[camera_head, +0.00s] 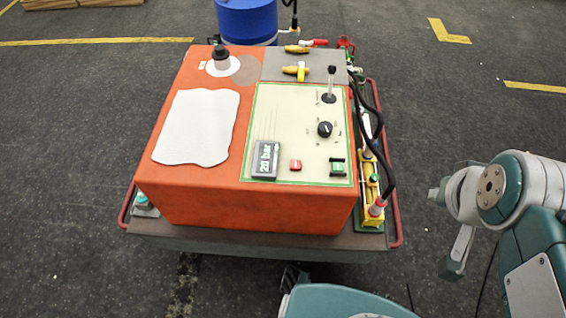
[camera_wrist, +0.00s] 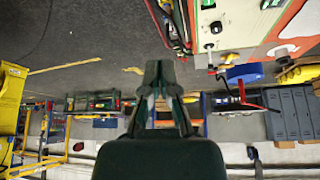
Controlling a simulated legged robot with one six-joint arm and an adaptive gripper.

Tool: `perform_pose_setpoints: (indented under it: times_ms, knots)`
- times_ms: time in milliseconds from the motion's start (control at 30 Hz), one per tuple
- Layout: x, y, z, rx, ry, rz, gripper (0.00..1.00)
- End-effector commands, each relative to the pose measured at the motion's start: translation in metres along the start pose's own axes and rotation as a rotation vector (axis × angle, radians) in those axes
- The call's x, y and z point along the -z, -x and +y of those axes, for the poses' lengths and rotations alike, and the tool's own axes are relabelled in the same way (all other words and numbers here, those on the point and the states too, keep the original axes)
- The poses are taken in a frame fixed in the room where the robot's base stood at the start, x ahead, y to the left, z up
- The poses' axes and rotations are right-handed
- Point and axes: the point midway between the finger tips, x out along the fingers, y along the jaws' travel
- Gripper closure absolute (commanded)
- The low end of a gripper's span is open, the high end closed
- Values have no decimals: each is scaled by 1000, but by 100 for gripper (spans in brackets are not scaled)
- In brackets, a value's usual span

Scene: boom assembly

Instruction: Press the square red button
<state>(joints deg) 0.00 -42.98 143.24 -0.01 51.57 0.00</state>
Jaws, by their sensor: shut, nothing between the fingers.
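The square red button (camera_head: 296,165) sits near the front edge of the pale control panel (camera_head: 283,120) on top of an orange box. It lies between a grey "20 bar" display (camera_head: 265,160) and a green button (camera_head: 338,168). My arm is at the right of the head view, apart from the box. In the wrist view my gripper (camera_wrist: 160,72) is shut and empty, with open floor beyond its fingertips. Part of the panel (camera_wrist: 235,20) shows at that view's top right; I cannot make out the red button there.
The orange box (camera_head: 250,208) stands on a cart with a red side rail (camera_head: 397,215). A black knob (camera_head: 325,129), a lever (camera_head: 331,82) and black hoses (camera_head: 378,150) rise on its right side. A blue drum (camera_head: 247,20) stands behind. Floor between arm and cart is clear.

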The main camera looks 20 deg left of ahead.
Motion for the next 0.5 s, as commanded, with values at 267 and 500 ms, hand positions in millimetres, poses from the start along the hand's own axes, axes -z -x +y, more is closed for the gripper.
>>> perform_pose_setpoints:
  times_ms: [267, 500]
  knots:
    - [2, -1, 0, -1, -2, 1, 100]
    - [48, -40, -8, -40, -35, 59, 100]
